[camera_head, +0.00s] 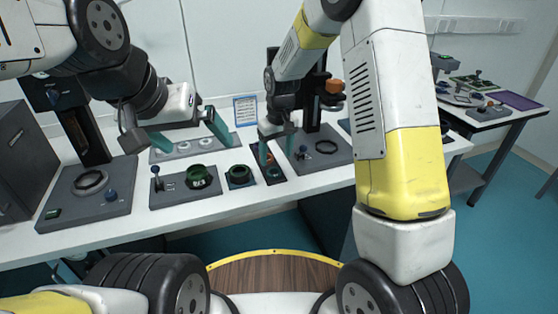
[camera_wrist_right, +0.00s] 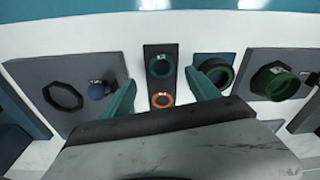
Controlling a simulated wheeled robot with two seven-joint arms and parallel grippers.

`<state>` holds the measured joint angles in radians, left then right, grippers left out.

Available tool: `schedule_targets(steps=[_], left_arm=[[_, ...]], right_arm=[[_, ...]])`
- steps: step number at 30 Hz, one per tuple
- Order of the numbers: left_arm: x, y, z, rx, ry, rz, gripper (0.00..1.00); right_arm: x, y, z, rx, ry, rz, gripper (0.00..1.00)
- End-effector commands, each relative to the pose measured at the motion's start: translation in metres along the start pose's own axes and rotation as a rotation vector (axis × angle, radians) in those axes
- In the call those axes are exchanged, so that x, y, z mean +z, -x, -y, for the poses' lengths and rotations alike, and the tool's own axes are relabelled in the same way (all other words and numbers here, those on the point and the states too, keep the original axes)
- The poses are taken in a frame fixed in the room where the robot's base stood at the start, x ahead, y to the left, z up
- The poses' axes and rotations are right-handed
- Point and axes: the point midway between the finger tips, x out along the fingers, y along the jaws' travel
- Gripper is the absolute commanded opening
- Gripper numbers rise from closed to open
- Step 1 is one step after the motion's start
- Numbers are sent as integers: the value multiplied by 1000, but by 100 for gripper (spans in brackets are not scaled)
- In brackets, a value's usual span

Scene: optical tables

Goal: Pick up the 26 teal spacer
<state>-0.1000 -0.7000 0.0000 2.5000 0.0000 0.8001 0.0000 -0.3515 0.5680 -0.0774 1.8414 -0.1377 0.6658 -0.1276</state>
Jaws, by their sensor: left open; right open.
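A small teal ring (camera_wrist_right: 160,65) with a white tag lies on a narrow dark tray (camera_wrist_right: 149,88), beside an orange ring (camera_wrist_right: 160,99). The tag is too small to read. In the head view the teal ring (camera_head: 274,173) is at the tray's front end. My right gripper (camera_wrist_right: 162,92) is open and empty above the tray, its teal fingers on either side of the tray in the wrist view. It also shows in the head view (camera_head: 277,150), pointing down. My left gripper (camera_head: 187,137) is open and empty, above the table further left.
A dark green ring (camera_wrist_right: 216,72) sits on a small pad close beside the tray. A green ring (camera_head: 199,176) stands on a grey plate with a knobbed post. Grey plates with black rings (camera_head: 90,182) (camera_head: 326,147) flank these. The table's front edge (camera_head: 130,236) is near.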

Motion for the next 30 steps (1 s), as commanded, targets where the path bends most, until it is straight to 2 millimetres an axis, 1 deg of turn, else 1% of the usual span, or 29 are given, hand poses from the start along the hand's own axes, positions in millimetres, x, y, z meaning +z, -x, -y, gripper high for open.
schedule_targets(steps=[1, 5, 9, 12, 15, 21, 22, 23, 24, 29, 30], left_arm=[[0, 0, 0, 0, 0, 0, 100], [0, 0, 0, 0, 0, 0, 100], [0, 0, 0, 0, 0, 0, 100], [0, 0, 0, 0, 0, 0, 100], [0, 0, 0, 0, 0, 0, 100], [0, 0, 0, 0, 0, 0, 100], [0, 0, 0, 0, 0, 0, 100], [0, 0, 0, 0, 0, 0, 100], [0, 0, 0, 0, 0, 0, 100], [0, 0, 0, 0, 0, 0, 100], [0, 0, 0, 0, 0, 0, 100]], right_arm=[[1, -7, 0, 0, -1, 2, 70], [1, -22, 1, 0, -1, 2, 70], [1, -44, 3, 0, -1, 3, 70], [1, -56, 3, 0, -1, 1, 70], [0, -62, 3, 0, -1, -1, 70], [0, -62, 3, 0, -2, -2, 70], [0, -62, 3, 0, -2, -2, 68], [0, -62, 3, 0, -2, -2, 62], [0, -62, 3, 0, -2, -2, 54], [0, -62, 2, 0, -2, -2, 23], [0, -62, 2, 0, -2, -2, 15]])
